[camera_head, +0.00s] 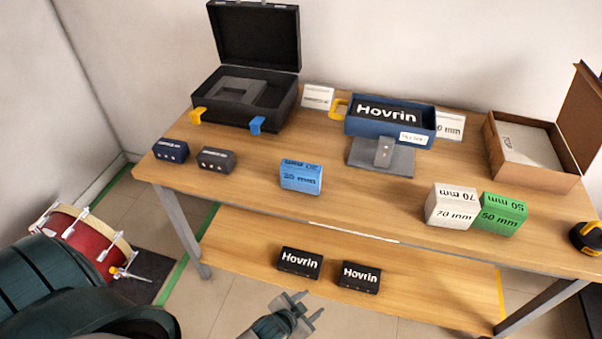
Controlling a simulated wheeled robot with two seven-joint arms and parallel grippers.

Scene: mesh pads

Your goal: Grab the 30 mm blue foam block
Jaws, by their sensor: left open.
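The blue foam block (301,177) stands on the wooden table top, near the front edge and left of the middle. Its front print looks like "30 mm", though the first digit is hard to read. My left gripper (307,303) is at the bottom of the head view, in front of the table and well short of the block. Its two fingers are apart with nothing between them. My right gripper is not in view.
A white 70 mm block (451,208) and a green 50 mm block (502,215) stand to the right. Two small dark boxes (171,151) (216,160) are left of the blue block. An open black case (284,103) is behind. The lower shelf (420,290) holds two black Hovrin boxes.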

